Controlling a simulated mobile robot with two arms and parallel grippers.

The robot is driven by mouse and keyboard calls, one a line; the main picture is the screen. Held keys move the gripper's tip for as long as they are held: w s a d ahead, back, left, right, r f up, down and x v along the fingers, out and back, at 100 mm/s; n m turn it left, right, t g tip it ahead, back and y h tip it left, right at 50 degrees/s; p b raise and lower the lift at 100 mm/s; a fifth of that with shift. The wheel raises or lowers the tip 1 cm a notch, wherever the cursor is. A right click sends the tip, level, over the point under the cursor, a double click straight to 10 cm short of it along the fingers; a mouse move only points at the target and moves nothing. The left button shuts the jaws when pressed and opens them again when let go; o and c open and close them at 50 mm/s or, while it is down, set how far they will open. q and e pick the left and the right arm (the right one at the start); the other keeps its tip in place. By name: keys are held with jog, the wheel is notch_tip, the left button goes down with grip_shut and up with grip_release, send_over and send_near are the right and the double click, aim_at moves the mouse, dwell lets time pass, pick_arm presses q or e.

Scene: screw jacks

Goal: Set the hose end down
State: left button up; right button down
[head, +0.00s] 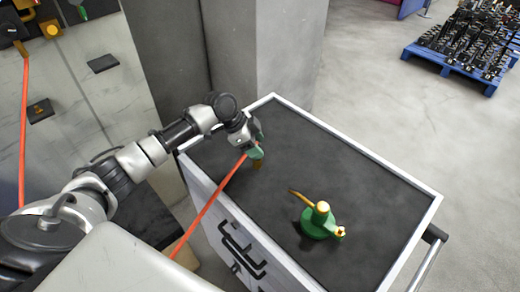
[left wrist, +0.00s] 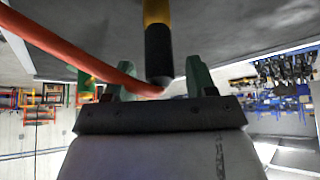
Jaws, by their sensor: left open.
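The hose end (left wrist: 158,50), a black sleeve with a yellow tip, is between the two green fingers of my left gripper (left wrist: 158,82) in the left wrist view. The gripper is open, with a gap on each side of the sleeve. The orange hose (left wrist: 75,50) runs into the end from the left. In the head view my left gripper (head: 257,150) is low over the back left part of the cart's dark top. The brassy tip of the hose end (head: 258,165) shows just below the fingers, at or very near the surface. My right gripper is not in view.
A green jack (head: 318,226) with a brass-coloured handle stands on the cart top (head: 365,190), right of the gripper. The cart has a raised pale rim. A grey pillar (head: 285,45) stands behind it. A blue pallet (head: 450,65) of dark parts is at the far right.

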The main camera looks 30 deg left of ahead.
pick_arm(q)
jog(key=b+v, duration=0.1)
jog(key=v, duration=0.8)
jog(key=shift+s+a+r, duration=0.15)
jog(key=shift+r, duration=0.15)
jog(key=shift+f, duration=0.1)
